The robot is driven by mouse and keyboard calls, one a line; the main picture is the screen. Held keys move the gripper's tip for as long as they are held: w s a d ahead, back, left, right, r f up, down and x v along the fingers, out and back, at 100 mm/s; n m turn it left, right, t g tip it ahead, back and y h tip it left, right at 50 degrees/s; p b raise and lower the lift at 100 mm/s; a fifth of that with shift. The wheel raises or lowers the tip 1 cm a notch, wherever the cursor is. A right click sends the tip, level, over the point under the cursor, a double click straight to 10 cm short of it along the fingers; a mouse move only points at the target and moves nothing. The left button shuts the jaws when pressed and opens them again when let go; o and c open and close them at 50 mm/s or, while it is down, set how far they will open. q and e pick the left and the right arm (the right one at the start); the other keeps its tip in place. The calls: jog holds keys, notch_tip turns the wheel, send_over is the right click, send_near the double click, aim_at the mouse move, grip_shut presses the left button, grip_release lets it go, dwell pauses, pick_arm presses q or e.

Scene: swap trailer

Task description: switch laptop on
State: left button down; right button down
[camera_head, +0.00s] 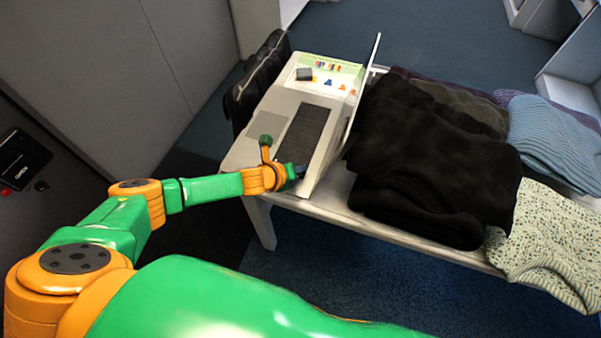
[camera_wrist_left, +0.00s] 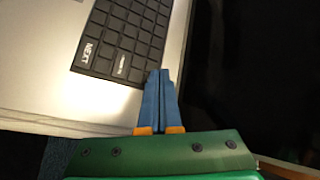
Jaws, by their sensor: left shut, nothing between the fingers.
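The laptop (camera_head: 280,112) stands open on a light bench, with a pale body and a dark keyboard (camera_head: 305,130). Its raised screen is seen nearly edge-on in the head view. In the left wrist view the laptop's keyboard (camera_wrist_left: 125,38) is close up, and the screen (camera_wrist_left: 255,75) is dark. My left gripper (camera_head: 301,170) is at the near end of the keyboard, beside the screen. In the left wrist view its blue fingers (camera_wrist_left: 160,73) are shut and empty, with tips over the keyboard's corner. I cannot tell whether they touch it. My right gripper is out of view.
Folded black clothes (camera_head: 420,165) lie right of the screen, with a blue knit (camera_head: 550,135) and a speckled garment (camera_head: 550,245) further right. A card with small coloured pieces (camera_head: 325,75) lies behind the keyboard. A dark bag (camera_head: 255,80) stands behind the bench. Panels rise at left.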

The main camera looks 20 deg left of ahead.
pick_arm(q)
jog(key=shift+f, duration=0.4)
jog(key=shift+f+b, duration=0.35)
jog(key=shift+b, duration=0.1)
jog(key=shift+r, duration=0.1)
dwell(0.5)
jog(key=shift+r+p, duration=0.7)
jog(key=shift+p, duration=0.2)
jog(key=shift+r, duration=0.1)
notch_tip(320, 180, up, 5)
jog(key=p, duration=0.5)
jog(key=shift+s+f, duration=0.1)
jog(key=shift+f, duration=0.1)
